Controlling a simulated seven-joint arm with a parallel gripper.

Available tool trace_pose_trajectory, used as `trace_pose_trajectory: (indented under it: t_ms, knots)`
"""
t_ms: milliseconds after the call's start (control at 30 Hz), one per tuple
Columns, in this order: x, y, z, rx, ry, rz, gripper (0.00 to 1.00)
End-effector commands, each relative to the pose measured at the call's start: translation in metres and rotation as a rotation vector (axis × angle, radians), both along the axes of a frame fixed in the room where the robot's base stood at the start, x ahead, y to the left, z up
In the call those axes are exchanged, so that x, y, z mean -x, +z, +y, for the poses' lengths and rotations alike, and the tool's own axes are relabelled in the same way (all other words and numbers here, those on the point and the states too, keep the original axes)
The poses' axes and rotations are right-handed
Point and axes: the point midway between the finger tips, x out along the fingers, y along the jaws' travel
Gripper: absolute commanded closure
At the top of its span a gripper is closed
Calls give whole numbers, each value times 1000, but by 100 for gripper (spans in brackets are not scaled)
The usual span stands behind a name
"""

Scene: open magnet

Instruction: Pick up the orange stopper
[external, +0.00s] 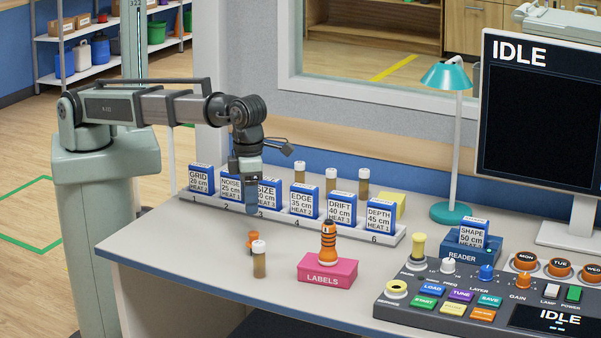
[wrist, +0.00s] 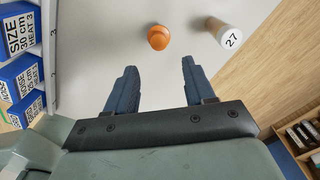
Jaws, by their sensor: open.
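The orange stopper (external: 253,241) stands on the desk near its front left part, just behind a vial with a white cap. In the wrist view the stopper (wrist: 158,37) shows from above as a round orange top, ahead of the fingertips and between their lines. My gripper (external: 251,205) is above the desk by the card row, higher than the stopper and apart from it. In the wrist view my gripper (wrist: 159,65) has its two blue fingers spread with nothing between them.
A pink LABELS box (external: 328,273) bears an orange striped figure (external: 328,243). A numbered rack (external: 290,220) of blue cards lies behind. A control console (external: 480,295) fills the right.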

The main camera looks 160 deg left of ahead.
Motion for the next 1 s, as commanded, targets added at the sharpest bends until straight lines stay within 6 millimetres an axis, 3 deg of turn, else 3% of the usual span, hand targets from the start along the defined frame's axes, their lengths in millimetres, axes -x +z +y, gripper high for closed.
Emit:
trace_pose_trajectory:
  t_ms: [300,733,1000]
  knots:
    - [0,-45,0,0,1,0,46]
    - [0,-65,2,-1,2,0,46]
    - [0,-97,8,-1,2,0,46]
